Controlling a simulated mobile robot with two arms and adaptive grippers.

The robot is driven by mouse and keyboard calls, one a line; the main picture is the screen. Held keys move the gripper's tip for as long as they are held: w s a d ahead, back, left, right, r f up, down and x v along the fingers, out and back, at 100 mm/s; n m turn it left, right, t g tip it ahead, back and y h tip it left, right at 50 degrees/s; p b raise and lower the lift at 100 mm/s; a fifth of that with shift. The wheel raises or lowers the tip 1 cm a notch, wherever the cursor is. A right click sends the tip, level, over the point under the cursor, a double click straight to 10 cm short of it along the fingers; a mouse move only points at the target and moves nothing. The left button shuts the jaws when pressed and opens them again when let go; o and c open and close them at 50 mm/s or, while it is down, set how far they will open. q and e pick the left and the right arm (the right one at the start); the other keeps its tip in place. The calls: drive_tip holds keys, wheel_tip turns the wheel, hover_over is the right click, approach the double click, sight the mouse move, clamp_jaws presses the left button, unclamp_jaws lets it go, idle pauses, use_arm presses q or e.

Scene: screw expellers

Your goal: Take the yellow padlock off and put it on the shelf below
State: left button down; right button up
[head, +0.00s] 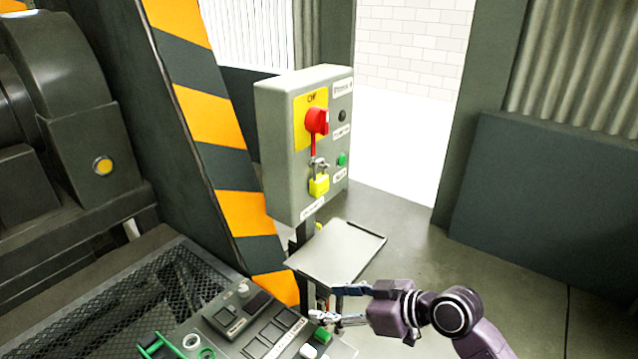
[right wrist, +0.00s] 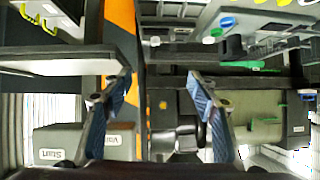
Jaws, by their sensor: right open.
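The yellow padlock (head: 319,185) hangs on the front of the grey switch box (head: 275,150), its shackle at a metal hasp just below the red rotary handle (head: 317,120). The shelf below (head: 338,252) is a flat grey tray under the box, and it looks empty. My right gripper (head: 328,303) is open and empty, in front of and below the shelf's near edge, well apart from the padlock. Its two blue-padded fingers stand wide apart in the right wrist view (right wrist: 160,110). The padlock cannot be made out for certain in that view. My left gripper is not in view.
A control panel (head: 255,328) with buttons and green and white parts lies left of my right gripper. An orange-and-black striped post (head: 212,120) stands left of the box. Mesh guarding (head: 150,295) is at lower left. Open floor (head: 430,265) lies right of the shelf.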

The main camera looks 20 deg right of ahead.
drive_tip(key=w+d+r+t+y, duration=0.2)
drive_tip(key=w+d+r, duration=0.2)
drive_tip(key=w+r, duration=0.45)
drive_tip(key=t, duration=0.3)
approach(324, 182)
drive_tip(key=w, duration=0.2)
drive_tip(key=shift+w+a+r+y+p, duration=0.1)
drive_tip(key=shift+w+a+y+p, duration=0.3)
drive_tip(key=shift+w+a+p, duration=0.7)
drive_tip(key=p+x, duration=0.2)
drive_tip(key=x, duration=0.2)
drive_tip(key=shift+s+a+p, duration=0.15)
drive_tip(key=shift+p, duration=0.15)
drive_tip(key=shift+w+a, duration=0.25)
drive_tip(key=shift+w, duration=0.05)
drive_tip(key=shift+w+a+f, duration=0.2)
drive_tip(key=shift+f, duration=0.2)
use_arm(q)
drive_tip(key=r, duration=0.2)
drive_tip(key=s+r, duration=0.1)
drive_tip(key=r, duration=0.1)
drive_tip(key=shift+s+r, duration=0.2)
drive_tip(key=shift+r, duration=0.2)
use_arm(e)
drive_tip(key=shift+d, duration=0.1)
drive_tip(key=shift+c, duration=0.7)
